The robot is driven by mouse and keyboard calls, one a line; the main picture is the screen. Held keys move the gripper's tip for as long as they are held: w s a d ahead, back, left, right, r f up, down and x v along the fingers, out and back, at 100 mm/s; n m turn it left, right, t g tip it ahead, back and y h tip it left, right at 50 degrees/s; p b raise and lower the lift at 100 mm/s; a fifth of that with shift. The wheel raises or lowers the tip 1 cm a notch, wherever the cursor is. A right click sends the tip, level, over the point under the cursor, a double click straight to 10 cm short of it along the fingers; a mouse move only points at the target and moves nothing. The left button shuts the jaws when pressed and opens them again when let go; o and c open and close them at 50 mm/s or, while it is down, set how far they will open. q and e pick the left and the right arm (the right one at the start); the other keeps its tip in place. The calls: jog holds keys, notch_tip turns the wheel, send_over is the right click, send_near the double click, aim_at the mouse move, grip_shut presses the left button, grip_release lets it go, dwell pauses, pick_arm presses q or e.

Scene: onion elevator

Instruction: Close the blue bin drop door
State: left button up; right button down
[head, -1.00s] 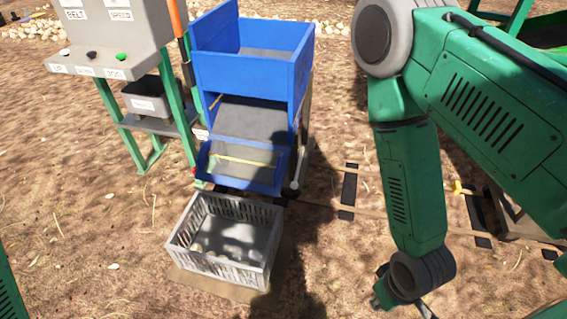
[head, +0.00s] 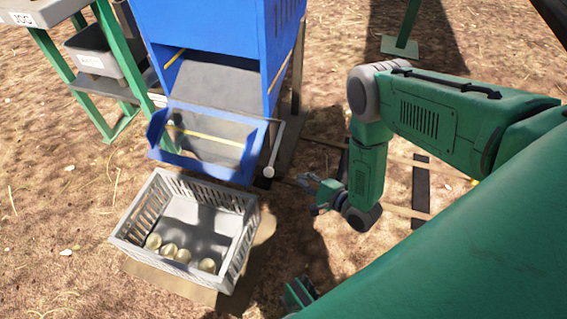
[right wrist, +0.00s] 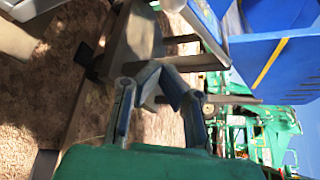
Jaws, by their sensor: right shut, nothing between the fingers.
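The blue bin (head: 215,35) stands at the top centre of the head view, and its blue side also shows in the right wrist view (right wrist: 280,60). Its drop door (head: 200,166), a blue-edged flap with a dark inner face and a yellow strip, hangs tilted outward at the bin's lower front. A grey lever with a round knob (head: 268,172) is at the door's right side. My right gripper (head: 312,186) is shut and empty, to the right of the knob and apart from it. My left gripper is not recognisable in view.
A grey slatted crate (head: 250,222) with several onions inside stands on the ground in front of the door. Rails lie on the dirt at the right, with open ground around.

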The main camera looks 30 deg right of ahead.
jog(key=d+f+b+x, duration=0.1)
jog(key=b+x, duration=0.3)
jog(key=x, duration=0.6)
jog(key=s+a+r, duration=0.2)
jog(key=a, duration=0.1)
jog(key=shift+s+a+r, duration=0.1)
jog(key=shift+r, duration=0.3)
